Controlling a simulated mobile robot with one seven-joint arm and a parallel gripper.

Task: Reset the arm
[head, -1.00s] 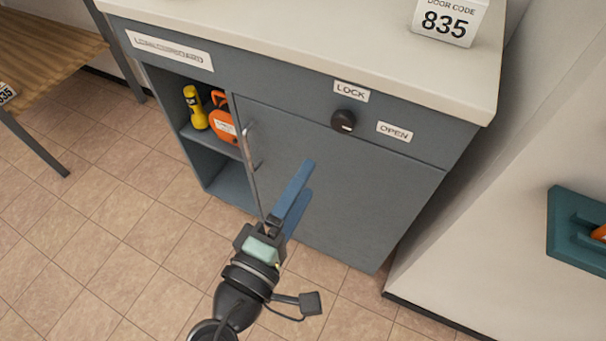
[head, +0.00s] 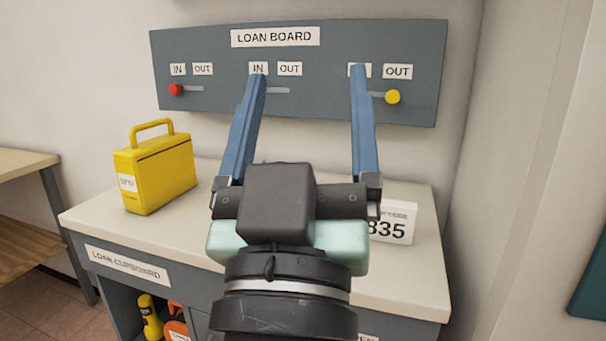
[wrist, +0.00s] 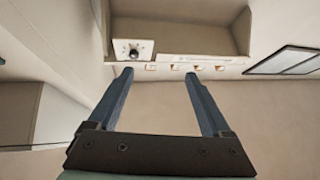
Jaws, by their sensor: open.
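My gripper (head: 309,72) is open and empty. In the head view it is raised in front of the camera, its two blue fingers pointing up and spread well apart across the loan board. In the wrist view my gripper (wrist: 158,73) also shows both fingers apart with nothing between them. I cannot tell from the head view how far the fingertips are from the board.
The grey loan board (head: 215,105) has a red knob (head: 176,90) at left and a yellow knob (head: 393,97) at right. A yellow case (head: 156,172) stands on the cupboard top (head: 130,226). A partly hidden number card (head: 396,225) stands at right.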

